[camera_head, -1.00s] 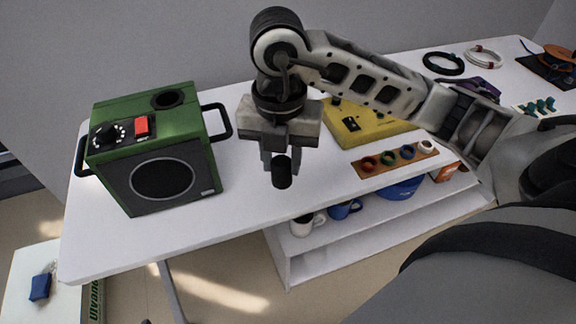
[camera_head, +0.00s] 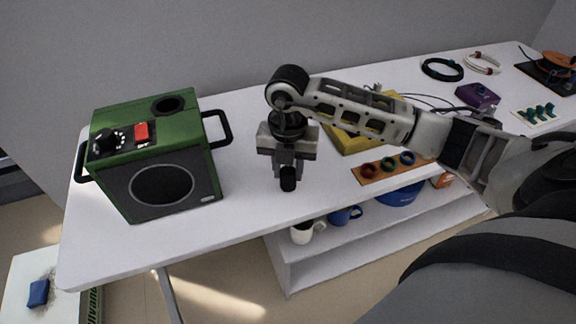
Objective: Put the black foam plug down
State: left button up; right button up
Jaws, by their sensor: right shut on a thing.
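The black foam plug (camera_head: 288,179) is a short dark cylinder. My right gripper (camera_head: 287,170) points down and is shut on it, near the front edge of the white table (camera_head: 235,215). Whether the plug touches the table top cannot be told from this view. The green speaker box (camera_head: 160,155) stands to the left, with a round hole (camera_head: 168,104) in its top, a red switch, a black dial and a round front grille. My left gripper does not show.
A yellow device (camera_head: 352,142) stands partly behind my right arm. A wooden strip with coloured rings (camera_head: 369,171) lies right of the gripper. Mugs (camera_head: 345,215) stand on a lower shelf. Cable coils (camera_head: 442,69) and a purple box (camera_head: 477,96) lie farther right. The table between speaker and gripper is clear.

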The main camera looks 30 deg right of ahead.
aim_at(287, 170)
jog(key=shift+f, duration=0.2)
jog(key=o, duration=0.9)
jog(key=shift+r, duration=0.1)
notch_tip(287, 170, up, 12)
jog(key=shift+r, duration=0.2)
